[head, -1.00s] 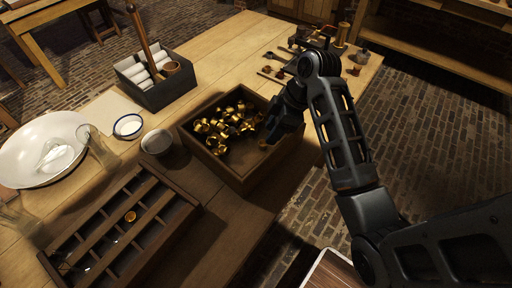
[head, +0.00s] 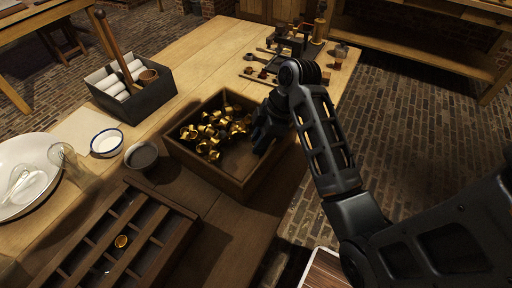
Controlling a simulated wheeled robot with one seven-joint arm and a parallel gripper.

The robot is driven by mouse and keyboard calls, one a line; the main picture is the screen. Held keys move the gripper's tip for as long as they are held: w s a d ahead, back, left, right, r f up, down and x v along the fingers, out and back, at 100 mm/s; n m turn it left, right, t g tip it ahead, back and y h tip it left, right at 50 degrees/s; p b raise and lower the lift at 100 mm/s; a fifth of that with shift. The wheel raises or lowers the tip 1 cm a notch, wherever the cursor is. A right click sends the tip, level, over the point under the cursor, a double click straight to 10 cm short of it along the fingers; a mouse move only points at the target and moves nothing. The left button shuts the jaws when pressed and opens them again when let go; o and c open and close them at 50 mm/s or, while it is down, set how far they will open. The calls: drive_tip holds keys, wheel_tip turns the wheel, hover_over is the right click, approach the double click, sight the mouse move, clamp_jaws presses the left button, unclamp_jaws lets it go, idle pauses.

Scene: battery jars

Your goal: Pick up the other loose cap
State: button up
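Several brass caps (head: 214,130) lie heaped in the left and back part of a square wooden box (head: 236,187) on the table. One brass cap (head: 121,241) sits apart in a compartment of the dark divided tray (head: 150,258) at the lower left. My gripper (head: 262,140) is at the right side of the box, over or inside its rim, to the right of the heap. Its fingers are dark and small here, and I cannot tell whether they are open or hold anything.
A grey cup (head: 141,156) and a white blue-rimmed bowl (head: 106,142) stand left of the box. A white basin (head: 30,172) with glassware is at the far left. A dark caddy with white rolls (head: 134,100) stands behind. Small tools and a brass-fitted device (head: 300,40) lie at the back right.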

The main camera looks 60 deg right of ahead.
clamp_jaws()
wheel_tip(320, 180, up, 10)
drive_tip(key=p, duration=0.6)
